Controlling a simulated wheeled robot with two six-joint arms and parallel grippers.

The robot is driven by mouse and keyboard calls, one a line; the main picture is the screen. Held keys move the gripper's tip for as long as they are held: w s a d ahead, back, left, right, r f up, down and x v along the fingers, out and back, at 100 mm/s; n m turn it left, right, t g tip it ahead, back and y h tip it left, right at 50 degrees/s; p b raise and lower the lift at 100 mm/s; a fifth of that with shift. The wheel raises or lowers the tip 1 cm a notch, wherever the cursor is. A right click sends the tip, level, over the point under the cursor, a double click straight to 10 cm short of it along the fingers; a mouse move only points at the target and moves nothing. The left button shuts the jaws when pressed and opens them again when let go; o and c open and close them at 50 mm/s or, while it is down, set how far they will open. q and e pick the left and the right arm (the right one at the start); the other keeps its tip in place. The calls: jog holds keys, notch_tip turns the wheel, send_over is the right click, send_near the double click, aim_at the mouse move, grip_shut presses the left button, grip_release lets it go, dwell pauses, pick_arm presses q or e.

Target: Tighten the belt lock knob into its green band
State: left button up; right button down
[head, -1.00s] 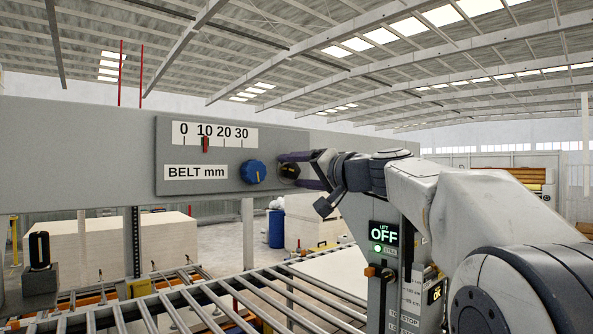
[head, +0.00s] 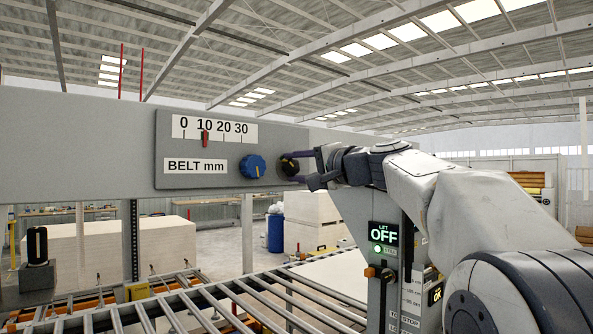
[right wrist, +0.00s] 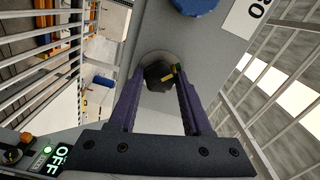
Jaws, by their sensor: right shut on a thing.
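The dark lock knob (head: 289,163) sits on the grey panel, right of the blue knob (head: 254,167). My left gripper is not in view.
The belt scale (head: 214,130) has its red pointer near 10. A lift box with a lit OFF display (head: 384,235) stands below my right arm. Roller conveyor (head: 190,305) runs beneath the panel. A dark upright part (head: 37,246) stands at the left.

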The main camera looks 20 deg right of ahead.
jog(key=shift+c, duration=1.7)
grip_release()
jog(key=b+v, duration=0.5)
jog(key=v, duration=0.5)
jog(key=shift+s, duration=0.25)
jog(key=shift+d, duration=0.1)
